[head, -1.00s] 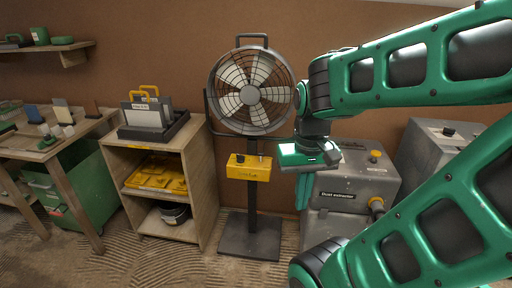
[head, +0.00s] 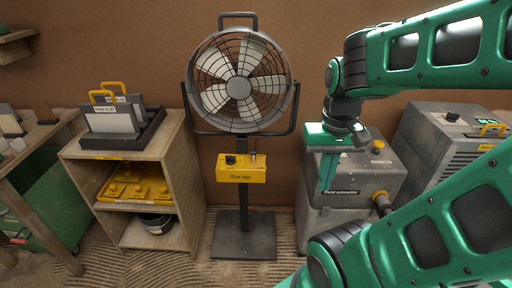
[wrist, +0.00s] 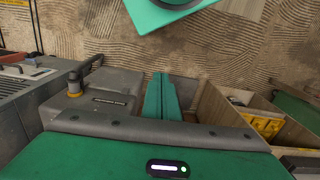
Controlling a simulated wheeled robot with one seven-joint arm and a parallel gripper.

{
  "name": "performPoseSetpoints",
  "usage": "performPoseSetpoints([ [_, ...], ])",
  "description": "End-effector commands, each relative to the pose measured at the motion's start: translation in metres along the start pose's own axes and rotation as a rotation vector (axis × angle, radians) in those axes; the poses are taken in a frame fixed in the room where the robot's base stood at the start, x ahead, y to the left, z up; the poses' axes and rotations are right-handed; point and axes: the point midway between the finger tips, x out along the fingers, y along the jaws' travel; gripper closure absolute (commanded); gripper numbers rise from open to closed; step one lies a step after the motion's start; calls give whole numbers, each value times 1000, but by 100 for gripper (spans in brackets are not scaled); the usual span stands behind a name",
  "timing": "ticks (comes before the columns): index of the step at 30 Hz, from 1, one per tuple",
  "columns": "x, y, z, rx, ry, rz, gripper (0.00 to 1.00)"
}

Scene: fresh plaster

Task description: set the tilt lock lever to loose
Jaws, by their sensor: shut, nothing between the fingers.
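The grey drum fan (head: 240,85) stands upright in a U-shaped yoke on a post with a flat base. Its yellow control box (head: 241,174) is on the post below the drum, with a black knob (head: 230,159) on top at the left. A small upright grey lever (head: 254,158) is at the box's right; I cannot read its setting or tell whether it is the tilt lock. My gripper (head: 327,172) points down, shut and empty, right of the fan and in front of the dust extractor. Its green fingers (wrist: 161,95) are together in the wrist view.
The grey dust extractor (head: 352,190) stands right of the fan, with another grey machine (head: 450,140) beyond it. A wooden shelf unit (head: 185,165) holding yellow items stands at the left. Sandy floor is open around the fan base.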

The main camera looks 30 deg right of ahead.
Motion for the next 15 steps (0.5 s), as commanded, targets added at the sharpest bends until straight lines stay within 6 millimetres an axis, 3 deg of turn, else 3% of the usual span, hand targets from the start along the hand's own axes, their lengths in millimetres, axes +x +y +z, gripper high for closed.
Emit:
performPoseSetpoints([
  [4,-4,6,7,1,16,-4,100],
  [7,-1,4,-8,13,40,9,100],
  [11,8,0,-54,40,106,44,100],
  [15,24,-13,-116,69,215,83,100],
])
